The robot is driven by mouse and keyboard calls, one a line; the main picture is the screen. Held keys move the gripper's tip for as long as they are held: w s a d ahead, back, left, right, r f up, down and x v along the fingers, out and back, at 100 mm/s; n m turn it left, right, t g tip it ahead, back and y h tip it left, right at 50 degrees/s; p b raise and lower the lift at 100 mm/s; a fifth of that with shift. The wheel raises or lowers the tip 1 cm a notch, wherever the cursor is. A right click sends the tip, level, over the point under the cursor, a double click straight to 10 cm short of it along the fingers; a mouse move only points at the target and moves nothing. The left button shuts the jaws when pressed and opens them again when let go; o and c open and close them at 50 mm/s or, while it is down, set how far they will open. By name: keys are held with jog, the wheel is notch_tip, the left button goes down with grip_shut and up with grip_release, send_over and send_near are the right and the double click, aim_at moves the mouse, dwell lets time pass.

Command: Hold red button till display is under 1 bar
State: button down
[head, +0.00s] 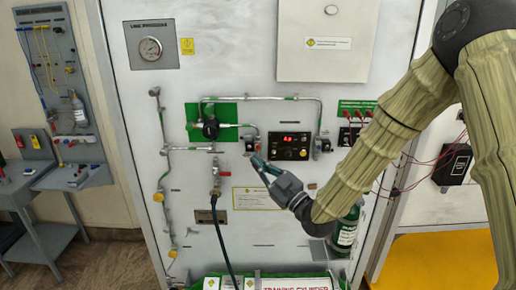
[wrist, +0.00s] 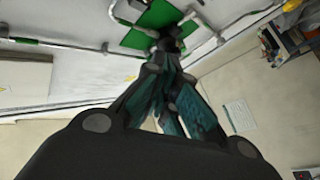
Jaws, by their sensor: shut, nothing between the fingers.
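The display (head: 289,139) glows with small red digits at the top of a black control panel (head: 289,147); I cannot read them surely. Small round controls sit below it, and I cannot tell which one is the red button. My gripper (head: 258,163) has teal fingers and is shut and empty. In the head view it is just below and left of the black panel, pointing up and left. I cannot tell whether its tips touch anything. In the wrist view the shut fingers (wrist: 169,48) stand in front of a green plate, and the panel is not recognisable there.
A round pressure gauge (head: 150,48) is at the upper left of the white board. Pipes and a black regulator (head: 210,129) lie left of the panel. Red leads hang at the right near a black box (head: 452,165). A green cylinder (head: 346,230) stands below my arm.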

aim_at(259, 149)
jog(key=w, duration=0.8)
jog(key=shift+w, duration=0.2)
jog(key=shift+w+b, duration=0.65)
jog(key=shift+w, duration=0.2)
dwell(6.2)
